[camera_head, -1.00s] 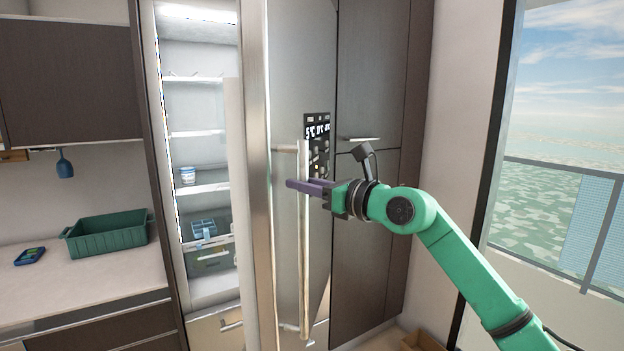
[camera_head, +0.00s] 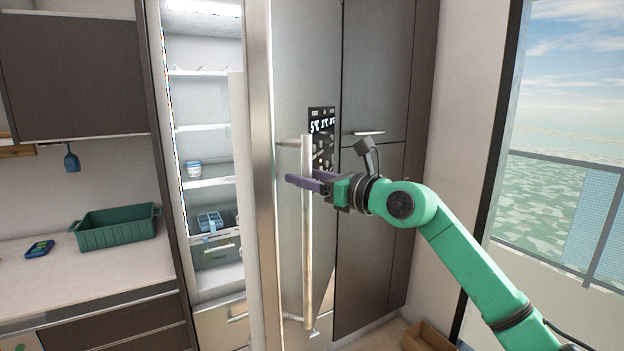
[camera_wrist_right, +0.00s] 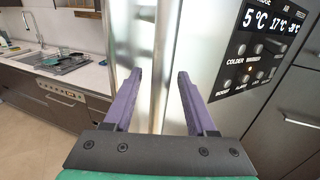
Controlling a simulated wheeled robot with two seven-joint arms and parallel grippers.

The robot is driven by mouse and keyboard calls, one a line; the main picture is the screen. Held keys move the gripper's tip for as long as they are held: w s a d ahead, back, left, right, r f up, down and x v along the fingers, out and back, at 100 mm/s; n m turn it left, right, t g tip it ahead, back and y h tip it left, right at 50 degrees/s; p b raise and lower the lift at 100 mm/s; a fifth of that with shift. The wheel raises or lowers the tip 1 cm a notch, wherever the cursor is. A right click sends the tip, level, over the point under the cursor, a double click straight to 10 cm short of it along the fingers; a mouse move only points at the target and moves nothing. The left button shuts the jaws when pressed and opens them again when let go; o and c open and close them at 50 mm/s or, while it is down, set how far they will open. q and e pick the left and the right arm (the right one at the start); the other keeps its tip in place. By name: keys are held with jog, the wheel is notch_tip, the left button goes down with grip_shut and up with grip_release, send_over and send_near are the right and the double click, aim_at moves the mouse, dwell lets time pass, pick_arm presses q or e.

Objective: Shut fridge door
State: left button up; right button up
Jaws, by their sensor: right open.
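The fridge door (camera_head: 297,80) stands open, swung out toward me, with its steel outer face and a long vertical handle (camera_head: 307,235). The lit fridge inside (camera_head: 200,104) shows to the left of it, with shelves and a few items. My right gripper (camera_head: 290,179) is open in front of the door at the upper part of the handle. In the right wrist view, my right gripper (camera_wrist_right: 160,76) has its two purple fingers spread toward the door, with the vertical handle (camera_wrist_right: 162,50) between them. Contact cannot be told. My left gripper is not in view.
A counter (camera_head: 90,270) with a green crate (camera_head: 115,232) and a blue device (camera_head: 39,249) is at the left. A control panel (camera_head: 321,130) is on the door. Tall dark cabinets (camera_head: 375,220) stand right of the fridge, and a cardboard box (camera_head: 428,338) is on the floor.

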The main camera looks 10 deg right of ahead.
jog(key=b+v, duration=0.6)
jog(key=v, duration=0.8)
jog(key=shift+s+b, duration=0.2)
jog(key=shift+b, duration=0.2)
jog(key=shift+d, duration=0.15)
